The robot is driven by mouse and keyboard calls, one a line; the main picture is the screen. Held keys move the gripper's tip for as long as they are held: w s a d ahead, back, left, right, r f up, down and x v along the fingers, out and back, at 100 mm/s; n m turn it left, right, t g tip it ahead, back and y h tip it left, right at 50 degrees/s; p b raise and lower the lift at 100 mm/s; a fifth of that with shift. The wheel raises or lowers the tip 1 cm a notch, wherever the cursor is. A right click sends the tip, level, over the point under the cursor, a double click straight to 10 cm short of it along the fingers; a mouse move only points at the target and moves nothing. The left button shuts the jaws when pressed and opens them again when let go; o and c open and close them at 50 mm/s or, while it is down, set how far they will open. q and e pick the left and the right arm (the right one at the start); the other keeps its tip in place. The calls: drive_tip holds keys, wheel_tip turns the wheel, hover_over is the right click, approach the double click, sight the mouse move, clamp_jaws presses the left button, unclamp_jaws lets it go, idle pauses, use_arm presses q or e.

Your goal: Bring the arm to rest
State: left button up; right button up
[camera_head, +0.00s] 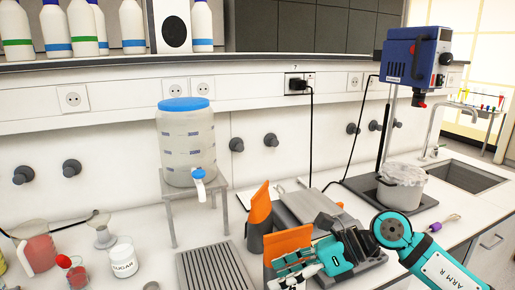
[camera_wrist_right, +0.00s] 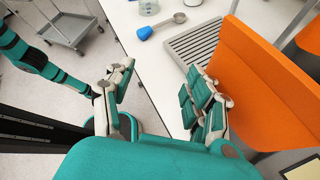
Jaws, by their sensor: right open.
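My right arm (camera_head: 440,268) comes in from the lower right of the head view, over the counter's front part. Its gripper (camera_head: 297,272) is low in that view, in front of an orange panel (camera_head: 288,243). In the right wrist view the gripper (camera_wrist_right: 160,97) has its two teal fingers spread wide, with nothing between them. The orange panel (camera_wrist_right: 262,85) stands close beside the right-hand finger there; whether they touch I cannot tell. My left gripper cannot be made out in either view.
A clear dispenser with a blue lid (camera_head: 187,143) stands on a metal stand. A ridged grey tray (camera_head: 213,270) lies on the counter, with a sugar jar (camera_head: 124,262) at left. A blue stirrer (camera_head: 412,62) stands above a pot (camera_head: 400,188). Floor shows beyond the counter edge in the wrist view.

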drive_tip(key=a+r+m+t+y, duration=0.5)
drive_tip(key=r+m+t+y, duration=0.2)
drive_tip(key=r+m+y, duration=0.25)
drive_tip(key=w+d+f+m+t+h, duration=0.2)
drive_tip(key=d+f+m+t+h, duration=0.4)
drive_tip(key=m+h, duration=0.5)
drive_tip(key=w+d+f+m+t+h, duration=0.1)
drive_tip(key=d+f+m+t+h, duration=0.45)
drive_tip(key=m, duration=0.95)
drive_tip(key=s+d+f+m+g+h, duration=0.45)
drive_tip(key=d+f+m, duration=0.2)
drive_tip(key=f, duration=0.35)
drive_tip(key=s+d+f+m+g, duration=0.1)
drive_tip(key=s+f+m+g, duration=0.2)
drive_tip(key=s+f+g, duration=0.55)
drive_tip(key=s+d+f+m+g, duration=0.2)
drive_tip(key=s+f, duration=0.4)
drive_tip(key=s, duration=0.8)
wheel_tip(320, 180, down, 26)
drive_tip(key=s+g, duration=0.1)
drive_tip(key=g, duration=0.1)
drive_tip(key=s+d+f, duration=0.2)
drive_tip(key=s+f, duration=1.4)
drive_tip(key=shift+s+d+f+n+g, duration=0.2)
drive_tip(key=shift+s+f+n+g, duration=0.05)
drive_tip(key=shift+s+n+g, duration=0.1)
